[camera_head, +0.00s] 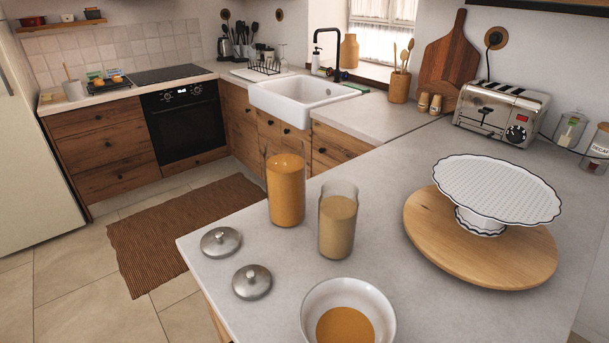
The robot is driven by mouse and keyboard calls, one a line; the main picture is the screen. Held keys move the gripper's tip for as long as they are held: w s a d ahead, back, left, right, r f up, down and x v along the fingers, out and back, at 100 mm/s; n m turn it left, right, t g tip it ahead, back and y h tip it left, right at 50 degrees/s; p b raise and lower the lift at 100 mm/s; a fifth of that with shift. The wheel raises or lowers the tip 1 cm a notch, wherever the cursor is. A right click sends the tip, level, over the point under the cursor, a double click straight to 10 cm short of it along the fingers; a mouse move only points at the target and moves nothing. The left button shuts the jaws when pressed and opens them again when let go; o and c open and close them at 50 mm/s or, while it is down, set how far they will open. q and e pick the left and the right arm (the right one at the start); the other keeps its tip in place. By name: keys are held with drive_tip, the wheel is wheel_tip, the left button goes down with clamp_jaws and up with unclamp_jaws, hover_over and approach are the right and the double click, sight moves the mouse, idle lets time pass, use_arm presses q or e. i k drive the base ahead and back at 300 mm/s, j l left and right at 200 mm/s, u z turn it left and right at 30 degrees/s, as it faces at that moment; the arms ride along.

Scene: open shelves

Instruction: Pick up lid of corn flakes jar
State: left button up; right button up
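A tall glass jar with orange contents (286,192), which look like corn flakes, stands upright near the counter's left edge, with no lid on it. A second glass jar with pale tan contents (338,222) stands just right of it, also open at the top. Two round grey metal lids with knobs lie flat on the counter: one lid (220,241) nearer the back left edge, the other lid (252,282) in front and to the right. I cannot tell which lid belongs to which jar. Neither of my grippers is in view.
A white bowl with orange contents (348,312) stands at the front, right of the lids. A wooden board (430,225) bears a white cake stand (497,189) on the right. A toaster (501,112) stands farther back. The counter's left edge (205,280) is close to the lids.

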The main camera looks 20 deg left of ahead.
sight(221, 242)
drive_tip(key=i+j+z, duration=0.35)
drive_tip(key=j, duration=0.5)
drive_tip(key=j+z, duration=0.35)
drive_tip(key=j, duration=0.45)
drive_tip(key=i+j+z, duration=0.1)
drive_tip(key=j+z, duration=0.25)
drive_tip(key=j, duration=0.6)
